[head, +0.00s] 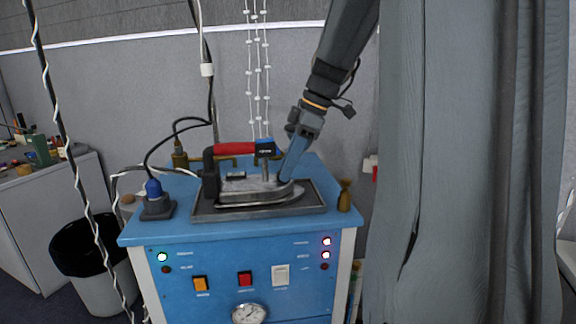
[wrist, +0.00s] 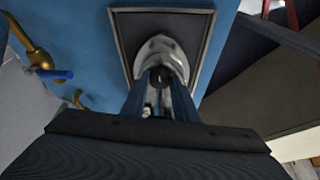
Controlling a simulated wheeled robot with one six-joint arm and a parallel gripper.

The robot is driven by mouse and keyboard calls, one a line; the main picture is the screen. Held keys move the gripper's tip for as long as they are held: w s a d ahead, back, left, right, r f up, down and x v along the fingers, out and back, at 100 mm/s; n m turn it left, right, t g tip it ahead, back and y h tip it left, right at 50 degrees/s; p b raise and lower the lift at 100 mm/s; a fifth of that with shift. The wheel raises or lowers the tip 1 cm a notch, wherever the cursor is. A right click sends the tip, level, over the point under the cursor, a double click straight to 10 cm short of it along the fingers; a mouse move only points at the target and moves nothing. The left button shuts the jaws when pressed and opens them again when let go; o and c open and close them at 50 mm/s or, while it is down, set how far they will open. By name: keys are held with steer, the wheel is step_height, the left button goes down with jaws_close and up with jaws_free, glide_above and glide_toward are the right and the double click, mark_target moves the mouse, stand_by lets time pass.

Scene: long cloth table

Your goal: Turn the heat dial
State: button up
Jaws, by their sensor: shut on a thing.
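A silver iron (head: 250,190) with a red and black handle (head: 235,149) lies flat on a dark tray (head: 312,207) on the blue cabinet top. My gripper (head: 284,178) reaches down from the upper right to the iron's right end, in front of the handle. In the wrist view the iron's rounded metal end (wrist: 160,46) shows beyond my gripper (wrist: 158,77). Its blue fingers are shut on a small dark round knob, which I take as the heat dial (wrist: 158,80). The dial's marks cannot be read, and in the head view the fingers largely hide it.
A brass bottle-like piece (head: 344,196) stands right of the tray. A blue plug in a dark socket (head: 157,207) is on the left. The front panel has switches, lights and a round gauge (head: 249,315). A grey curtain (head: 450,160) hangs close on the right.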

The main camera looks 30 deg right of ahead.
steer(key=m, duration=0.1)
steer(key=m+t, duration=0.1)
steer(key=m, duration=0.1)
steer(key=m+h, duration=0.1)
steer(key=shift+s+a+m+t, duration=0.25)
steer(key=shift+m+t, duration=0.05)
steer(key=shift+m, duration=0.1)
steer(key=shift+a+r+m+t+h+p, duration=0.15)
steer(key=shift+m+h+p, duration=0.2)
steer(key=shift+m, duration=0.75)
steer(key=shift+f+m+t+h+p, duration=0.15)
steer(key=shift+m+h, duration=0.3)
steer(key=shift+m, duration=0.65)
steer(key=o, duration=1.1)
steer(key=shift+c, duration=0.2)
steer(key=b+v, duration=0.1)
steer(key=v, duration=0.7)
steer(key=shift+a, duration=0.1)
